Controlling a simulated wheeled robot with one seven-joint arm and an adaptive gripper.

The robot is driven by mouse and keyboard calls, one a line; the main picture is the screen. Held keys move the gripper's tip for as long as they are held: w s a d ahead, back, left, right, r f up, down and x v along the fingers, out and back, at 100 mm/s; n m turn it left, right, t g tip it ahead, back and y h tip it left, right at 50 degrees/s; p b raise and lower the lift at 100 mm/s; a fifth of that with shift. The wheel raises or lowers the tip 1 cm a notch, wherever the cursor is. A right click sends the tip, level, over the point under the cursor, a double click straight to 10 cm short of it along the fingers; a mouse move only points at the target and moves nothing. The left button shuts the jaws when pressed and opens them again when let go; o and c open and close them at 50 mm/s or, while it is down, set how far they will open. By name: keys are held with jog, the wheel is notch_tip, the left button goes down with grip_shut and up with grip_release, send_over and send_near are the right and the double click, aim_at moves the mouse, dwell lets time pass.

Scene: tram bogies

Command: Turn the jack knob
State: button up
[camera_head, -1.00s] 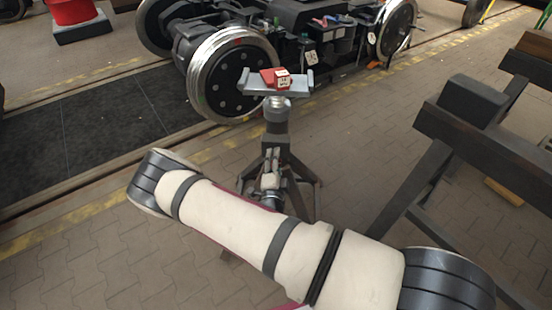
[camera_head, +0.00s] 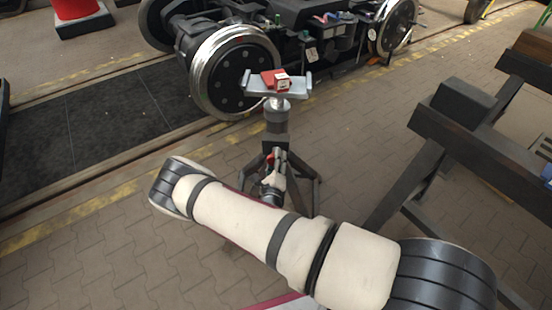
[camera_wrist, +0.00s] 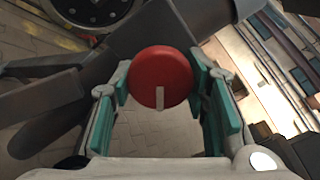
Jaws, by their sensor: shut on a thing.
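The jack (camera_head: 277,125) stands upright on dark tripod legs in the middle of the head view, with a grey cradle (camera_head: 262,89) on top. Its red round knob (camera_wrist: 160,70) with a pale mark at its lower edge fills the middle of the wrist view. My gripper (camera_wrist: 162,92) has its teal-padded fingers on either side of the knob, shut on it. In the head view my gripper (camera_head: 272,172) is at the jack's upper leg joint, and my arm hides part of the lower jack.
A red and white block (camera_head: 281,81) lies on the cradle. A tram bogie with a steel wheel (camera_head: 236,75) stands behind the jack. Dark trestles (camera_head: 480,140) stand at the right. The paved floor (camera_head: 70,260) at the lower left is clear.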

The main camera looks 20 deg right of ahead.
jog(key=m+p, duration=0.2)
jog(key=m, duration=0.2)
jog(key=shift+a+f+m, duration=0.1)
jog(key=shift+m, duration=0.2)
jog(key=shift+a+f+m+p, duration=0.1)
jog(key=shift+m+p, duration=0.85)
jog(key=shift+m, duration=1.55)
jog(key=o, duration=1.1)
jog(key=shift+o, duration=0.2)
jog(key=v, duration=1.2)
